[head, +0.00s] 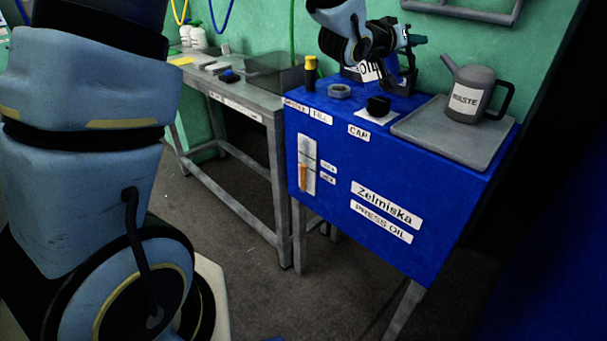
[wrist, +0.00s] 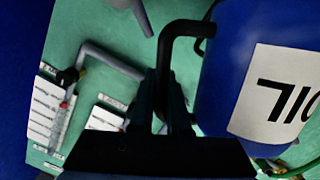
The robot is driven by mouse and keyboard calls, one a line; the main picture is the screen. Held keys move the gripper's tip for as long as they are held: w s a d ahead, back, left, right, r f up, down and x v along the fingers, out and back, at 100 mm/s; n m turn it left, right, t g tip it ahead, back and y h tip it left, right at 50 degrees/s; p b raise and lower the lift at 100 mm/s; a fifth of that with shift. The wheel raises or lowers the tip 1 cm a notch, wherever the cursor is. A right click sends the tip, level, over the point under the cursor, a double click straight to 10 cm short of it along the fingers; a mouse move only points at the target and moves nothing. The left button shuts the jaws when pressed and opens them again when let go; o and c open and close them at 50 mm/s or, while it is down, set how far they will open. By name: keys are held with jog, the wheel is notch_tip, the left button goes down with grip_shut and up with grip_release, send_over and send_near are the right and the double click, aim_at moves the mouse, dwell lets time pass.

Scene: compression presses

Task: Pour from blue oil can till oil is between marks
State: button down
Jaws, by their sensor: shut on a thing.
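The blue oil can (wrist: 222,85) fills the right of the wrist view, its white label upside down there. In the head view its "OIL" label (head: 370,71) shows behind my gripper (head: 404,78), which hides most of the can. My gripper (wrist: 165,115) is shut on the can's black handle (wrist: 168,55). The can looks roughly upright; whether its base touches the tank top cannot be told. The blue press-oil tank (head: 330,220) has a sight gauge (head: 307,150) with orange oil low in it, near the lower mark. The grey fill ring (head: 340,91) is left of the can.
A black cap (head: 378,106) lies on a white pad by the CAP label. A grey WASTE can (head: 474,94) stands on a tray (head: 440,137) at the right. A yellow-and-black fitting (head: 311,72) rises behind the fill ring. A grey bench (head: 262,98) stands left.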

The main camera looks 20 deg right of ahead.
jog(key=shift+f+m+b, duration=0.3)
jog(key=shift+b, duration=0.05)
jog(key=shift+r, duration=0.1)
notch_tip(320, 180, up, 4)
jog(key=p, duration=0.3)
jog(key=shift+r, duration=0.2)
dwell(0.6)
